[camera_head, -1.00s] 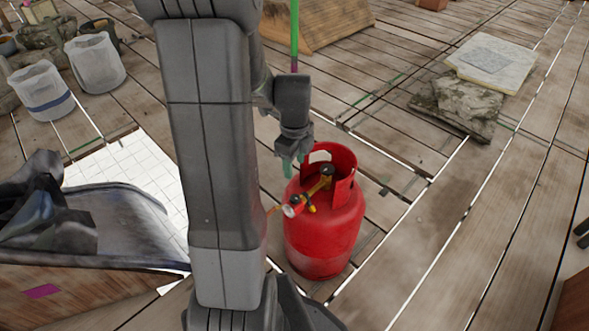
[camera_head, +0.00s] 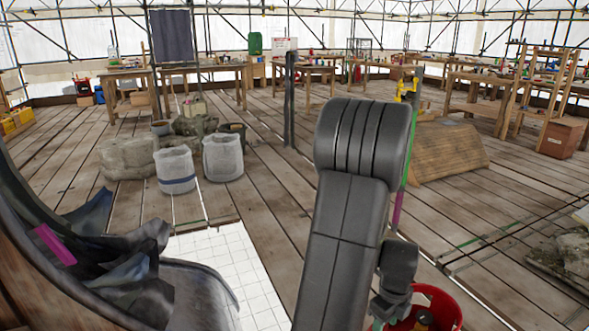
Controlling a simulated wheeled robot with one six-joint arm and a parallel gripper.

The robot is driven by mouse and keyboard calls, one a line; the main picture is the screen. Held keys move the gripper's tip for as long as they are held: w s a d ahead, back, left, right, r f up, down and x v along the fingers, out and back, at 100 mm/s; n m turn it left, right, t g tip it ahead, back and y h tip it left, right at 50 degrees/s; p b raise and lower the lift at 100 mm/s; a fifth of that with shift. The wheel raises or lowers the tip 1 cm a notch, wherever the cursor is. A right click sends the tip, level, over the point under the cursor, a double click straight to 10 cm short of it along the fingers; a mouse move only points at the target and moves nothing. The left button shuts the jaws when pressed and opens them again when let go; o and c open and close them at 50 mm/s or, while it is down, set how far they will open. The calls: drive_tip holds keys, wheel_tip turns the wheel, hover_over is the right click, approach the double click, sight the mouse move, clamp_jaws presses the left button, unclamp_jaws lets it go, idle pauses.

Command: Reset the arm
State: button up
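My arm rises through the lower middle of the head view, its grey links bent at the top. My gripper (camera_head: 378,322) hangs down at the bottom edge, with only a little of its greenish fingers showing. It is just left of the red gas cylinder (camera_head: 446,306) in the picture. The fingertips are cut off, so I cannot see whether they are apart or hold anything. Only the cylinder's top collar shows.
Two whitish buckets (camera_head: 222,158) and stone blocks (camera_head: 128,157) stand left of my arm. A dark, crumpled sheet-like piece (camera_head: 190,296) is close at lower left, beside white tiles (camera_head: 235,262). A wooden ramp-like block (camera_head: 447,150) lies right. Workbenches (camera_head: 205,68) line the back. Plank floor between is open.

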wheel_tip(320, 180, down, 6)
drive_tip(key=shift+r+b, duration=0.2)
drive_tip(key=shift+b, duration=0.5)
drive_tip(key=shift+r, duration=0.1)
